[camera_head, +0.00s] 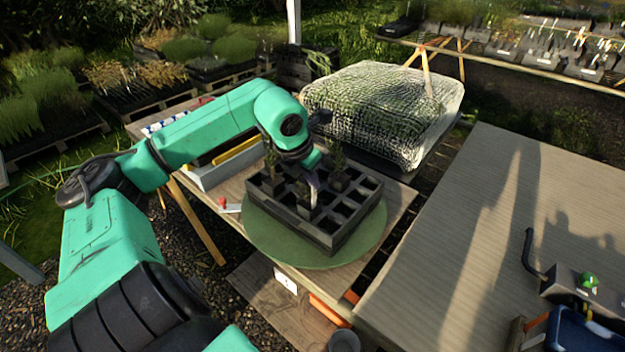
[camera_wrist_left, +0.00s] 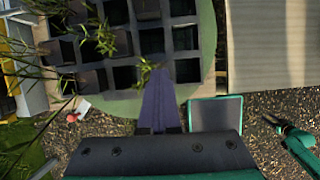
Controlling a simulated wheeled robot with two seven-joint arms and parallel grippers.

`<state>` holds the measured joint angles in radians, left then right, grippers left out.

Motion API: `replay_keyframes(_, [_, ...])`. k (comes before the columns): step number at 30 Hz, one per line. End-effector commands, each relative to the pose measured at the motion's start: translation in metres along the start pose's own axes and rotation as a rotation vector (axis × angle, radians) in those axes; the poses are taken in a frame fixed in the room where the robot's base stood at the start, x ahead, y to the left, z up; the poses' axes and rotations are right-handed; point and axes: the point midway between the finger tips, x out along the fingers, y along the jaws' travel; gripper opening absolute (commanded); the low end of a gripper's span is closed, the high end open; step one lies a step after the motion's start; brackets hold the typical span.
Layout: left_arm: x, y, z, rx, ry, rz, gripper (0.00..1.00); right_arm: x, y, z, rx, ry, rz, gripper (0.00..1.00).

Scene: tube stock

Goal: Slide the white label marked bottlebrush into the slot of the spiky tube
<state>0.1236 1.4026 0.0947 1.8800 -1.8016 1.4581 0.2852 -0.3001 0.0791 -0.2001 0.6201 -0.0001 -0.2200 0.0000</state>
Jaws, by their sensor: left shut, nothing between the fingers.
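A black tray of square cells (camera_head: 343,225) stands on a round green mat. It holds several dark tubes with plants: one at the back left (camera_head: 276,184), one at the right (camera_head: 342,182) and one near the front (camera_head: 305,203). My left gripper (camera_head: 314,186) reaches down over the tray beside the front tube; its fingers (camera_wrist_left: 160,98) are shut and empty. I cannot tell whether they touch that tube's plant. Spiky leaves show at the left of the wrist view (camera_wrist_left: 103,38). I cannot make out a label marked bottlebrush or a slot.
A small red and white item (camera_head: 224,205) lies on the wooden table left of the round green mat (camera_head: 262,235). A grey box (camera_head: 220,170) stands behind it. A netted block (camera_head: 385,115) is behind the tray.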

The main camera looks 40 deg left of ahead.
Motion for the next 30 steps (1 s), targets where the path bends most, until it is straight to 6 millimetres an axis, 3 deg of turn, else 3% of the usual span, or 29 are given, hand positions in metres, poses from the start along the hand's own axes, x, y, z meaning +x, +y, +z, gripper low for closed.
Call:
replay_keyframes(2, [0.002,0.000,-0.001,0.000,-0.001,0.001,0.00,0.003,0.000,0.000,0.000,0.000,0.000,0.50])
replay_keyframes(5, [0.001,0.000,0.000,0.000,0.000,0.000,0.33,0.001,0.000,0.000,0.001,0.000,0.000,0.50])
replay_keyframes(17, [-0.003,0.001,-0.001,-0.001,-0.001,0.003,0.34,0.006,0.000,0.001,0.001,0.000,0.000,0.50])
replay_keyframes(21, [-0.023,0.001,-0.002,0.001,-0.002,0.005,0.34,0.022,0.000,0.002,0.001,0.000,0.000,0.50])
replay_keyframes(30, [-0.114,0.001,0.000,0.000,-0.004,0.006,0.34,0.031,0.000,0.003,0.000,0.000,0.000,0.50])
